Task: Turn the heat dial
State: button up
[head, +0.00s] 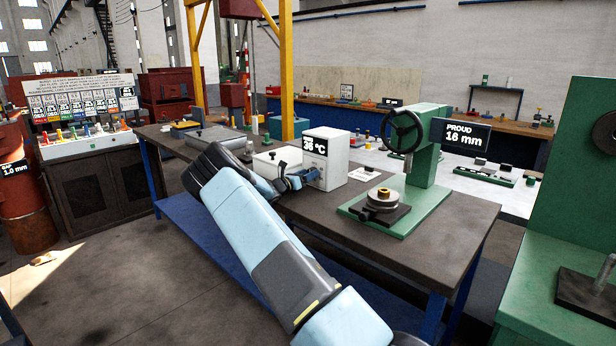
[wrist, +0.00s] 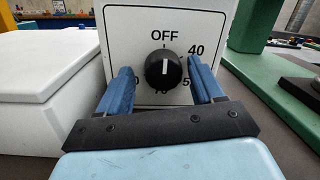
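The heat dial (wrist: 163,68) is a round black knob with a white pointer line, on the front of a white heater box (wrist: 222,22). The pointer stands about straight up, towards OFF. The mark 40 is at upper right; lower marks are partly hidden by my fingers and palm. In the head view the box (head: 338,167) shows a display (head: 314,145) reading 36 °C. My gripper (wrist: 159,66) is open, one blue finger on each side of the dial in the picture, with gaps to it. I cannot tell whether the fingertips reach around the knob. My gripper (head: 292,180) also faces the box in the head view.
A white lidded box (wrist: 50,85) stands close on the left of my gripper. A green press (head: 425,170) with a handwheel and a 16 mm display stands on the right of the dark bench (head: 440,245). Bare bench top lies in front of the heater box.

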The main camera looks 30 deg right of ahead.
jog(key=v, duration=1.3)
jog(key=shift+s+a+f, duration=0.1)
jog(key=shift+a+f, duration=0.05)
jog(key=shift+a, duration=0.2)
jog(key=s+d+r+m+g+y, duration=0.1)
jog(key=s+r+m+g+y, duration=0.15)
jog(key=s+r+m, duration=0.35)
jog(key=s+d+r+m+g+y, duration=0.1)
jog(key=s+r+m+g+y, duration=0.15)
jog(key=s, duration=0.65)
jog(key=s+d+r+m+g+y, duration=0.1)
jog(key=s+r+m+y, duration=0.3)
jog(key=s, duration=0.3)
jog(key=s+a+r+m+t+y, duration=0.2)
jog(key=s+a, duration=0.4)
jog(key=s, duration=0.5)
jog(key=s+a+r+m+t+y, duration=0.1)
jog(key=s+a+r+m+y, duration=0.3)
jog(key=s, duration=0.7)
jog(key=s+a+r+m+t+y, duration=0.2)
jog(key=s+a+m, duration=0.4)
jog(key=s, duration=0.5)
jog(key=shift+s+a+r+t+y, duration=0.15)
jog(key=shift+s+a+r+y, duration=0.05)
jog(key=shift+a+r+y, duration=0.2)
jog(key=shift+s+a+r+t+y, duration=0.15)
jog(key=shift+s+a+r+y, duration=0.1)
jog(key=shift+a, duration=0.25)
